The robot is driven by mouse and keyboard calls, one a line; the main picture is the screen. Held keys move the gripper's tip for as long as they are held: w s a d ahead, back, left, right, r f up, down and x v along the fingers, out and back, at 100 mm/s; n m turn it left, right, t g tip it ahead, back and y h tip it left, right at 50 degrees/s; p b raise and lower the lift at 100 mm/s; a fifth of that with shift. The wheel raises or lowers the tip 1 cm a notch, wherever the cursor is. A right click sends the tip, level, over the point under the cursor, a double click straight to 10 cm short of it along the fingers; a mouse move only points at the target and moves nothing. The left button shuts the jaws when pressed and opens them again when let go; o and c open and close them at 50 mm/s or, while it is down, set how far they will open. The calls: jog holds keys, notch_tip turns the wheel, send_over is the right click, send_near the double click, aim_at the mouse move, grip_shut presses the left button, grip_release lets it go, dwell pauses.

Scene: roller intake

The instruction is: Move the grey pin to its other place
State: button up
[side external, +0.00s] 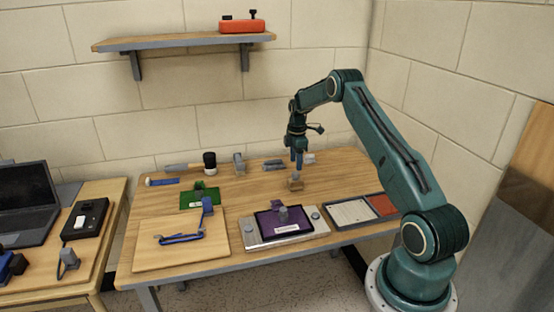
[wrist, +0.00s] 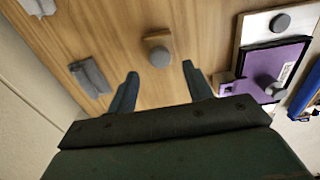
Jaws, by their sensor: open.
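A grey pin (wrist: 159,56) with a round top stands at a small wooden block on the table, seen between my finger tips in the wrist view. The wooden block (side external: 295,185) shows in the side view, just below my gripper. My gripper (side external: 297,164) points down above it, open and empty; its two spread fingers (wrist: 160,70) also show in the wrist view. I cannot tell the exact gap between fingers and pin. A purple device (side external: 277,220) with a grey cylinder on it lies on a metal plate (side external: 256,240).
The plate has round grey knobs (side external: 315,215) at its ends. A tray with white and red parts (side external: 350,212) is to its right. A wooden board (side external: 160,255) with a blue tool, a green board (side external: 190,201) and grey brackets (side external: 239,162) stand around. The table near the block is clear.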

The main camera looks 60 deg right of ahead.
aim_at(295, 172)
jog(key=shift+f, duration=2.65)
jog(key=shift+c, duration=0.4)
jog(key=c, duration=0.7)
